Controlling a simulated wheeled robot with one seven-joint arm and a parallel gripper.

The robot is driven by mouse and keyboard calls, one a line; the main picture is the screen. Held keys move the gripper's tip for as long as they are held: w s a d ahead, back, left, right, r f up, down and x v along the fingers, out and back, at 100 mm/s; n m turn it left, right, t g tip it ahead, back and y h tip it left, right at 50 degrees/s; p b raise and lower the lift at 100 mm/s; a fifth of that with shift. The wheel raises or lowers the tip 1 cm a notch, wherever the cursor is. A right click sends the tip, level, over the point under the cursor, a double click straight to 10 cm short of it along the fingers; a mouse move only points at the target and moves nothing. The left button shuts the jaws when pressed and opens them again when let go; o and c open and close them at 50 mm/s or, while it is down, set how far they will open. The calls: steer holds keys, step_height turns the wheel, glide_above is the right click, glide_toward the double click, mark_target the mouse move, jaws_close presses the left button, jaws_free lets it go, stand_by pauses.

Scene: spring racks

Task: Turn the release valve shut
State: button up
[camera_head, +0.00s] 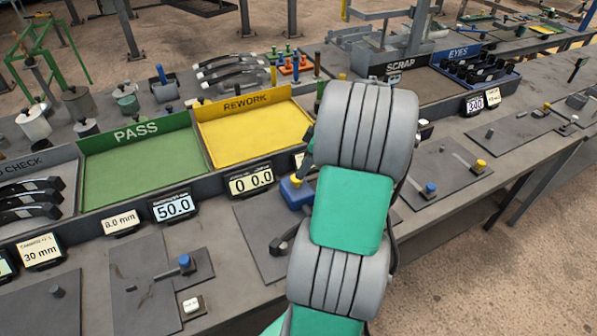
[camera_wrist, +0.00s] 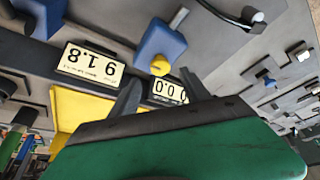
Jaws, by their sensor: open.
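No part is readably labelled as the release valve, so I cannot tell for certain which it is. A blue block with a yellow round knob (camera_wrist: 162,44) lies just beyond my fingertips in the wrist view. In the head view a blue block (camera_head: 296,193) shows beside my arm, partly hidden by it. My gripper (camera_wrist: 161,90) is open in the wrist view, its two dark fingers apart with nothing seen held between them. A display reading 0.0 (camera_wrist: 169,91) shows between them. Levers with blue knobs stand on plates at left (camera_head: 184,262) and right (camera_head: 430,188).
Green PASS tray (camera_head: 140,165) and yellow REWORK tray (camera_head: 255,130) lie behind the displays (camera_head: 251,180). A SCRAP bin (camera_head: 425,88) and an EYES tray (camera_head: 480,72) stand further right. A yellow-knobbed lever (camera_head: 480,165) is right of my arm. The bench's front edge is close.

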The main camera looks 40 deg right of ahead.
mark_target(297, 181)
steer(key=p+x, duration=0.1)
steer(key=x, duration=0.4)
steer(key=shift+w+a+f, duration=0.1)
steer(key=shift+f, duration=0.2)
jaws_close()
